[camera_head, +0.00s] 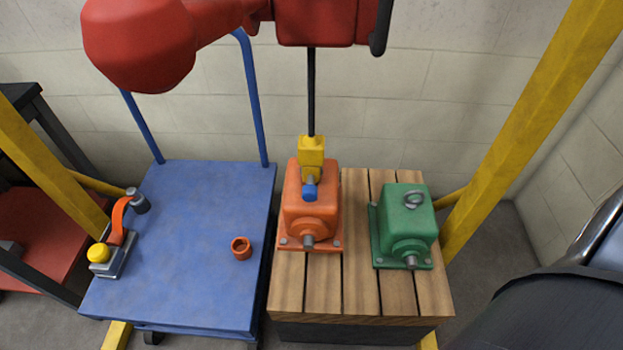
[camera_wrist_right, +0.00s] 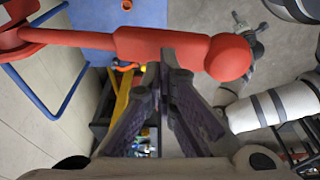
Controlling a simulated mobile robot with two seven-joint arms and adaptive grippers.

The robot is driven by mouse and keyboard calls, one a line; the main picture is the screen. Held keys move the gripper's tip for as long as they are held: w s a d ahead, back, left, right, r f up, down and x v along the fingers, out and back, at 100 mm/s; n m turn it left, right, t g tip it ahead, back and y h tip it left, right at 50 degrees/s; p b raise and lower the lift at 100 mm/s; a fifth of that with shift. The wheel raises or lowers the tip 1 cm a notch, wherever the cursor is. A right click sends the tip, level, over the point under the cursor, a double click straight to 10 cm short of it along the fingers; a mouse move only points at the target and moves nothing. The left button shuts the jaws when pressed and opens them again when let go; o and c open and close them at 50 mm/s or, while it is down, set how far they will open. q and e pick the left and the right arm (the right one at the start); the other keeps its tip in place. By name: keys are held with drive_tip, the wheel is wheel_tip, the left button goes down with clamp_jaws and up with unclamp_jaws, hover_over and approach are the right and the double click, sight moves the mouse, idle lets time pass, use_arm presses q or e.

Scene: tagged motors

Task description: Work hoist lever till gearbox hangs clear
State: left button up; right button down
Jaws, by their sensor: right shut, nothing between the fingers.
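The red hoist (camera_head: 315,22) hangs at the top of the head view. Its red lever (camera_head: 140,45) reaches left and ends in a thick knob; it also crosses the right wrist view (camera_wrist_right: 140,43). A black chain (camera_head: 311,95) runs down to a yellow hook block (camera_head: 312,150) at the top of the orange gearbox (camera_head: 308,212). The gearbox appears to sit on the wooden crate (camera_head: 356,285), with no clear gap visible. My right gripper (camera_wrist_right: 167,60) is shut and empty, its tips right by the lever; contact is unclear. What looks like my left gripper (camera_wrist_right: 245,38) is small at the upper right.
A green gearbox (camera_head: 405,222) with a lifting eye stands right of the orange one. A blue cart (camera_head: 190,280) on the left carries an orange ring (camera_head: 241,248) and a clamp-like tool (camera_head: 112,250). Yellow frame legs (camera_head: 535,120) stand on both sides.

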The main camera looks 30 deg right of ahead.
drive_tip(key=shift+f, duration=0.1)
idle(0.3)
drive_tip(key=shift+x, duration=1.05)
drive_tip(key=shift+s+d, duration=0.15)
drive_tip(key=shift+d, duration=0.05)
drive_tip(key=shift+s+a+f, duration=0.1)
drive_tip(key=shift+s+f, duration=0.05)
drive_tip(key=shift+f, duration=0.6)
drive_tip(key=shift+w+r, duration=0.15)
drive_tip(key=shift+r, duration=0.6)
drive_tip(key=shift+w+r, duration=0.1)
drive_tip(key=shift+r, duration=0.65)
drive_tip(key=shift+s+r, duration=0.1)
drive_tip(key=shift+r, duration=0.25)
drive_tip(key=a+v, duration=0.1)
drive_tip(key=v, duration=0.6)
drive_tip(key=shift+w, duration=0.45)
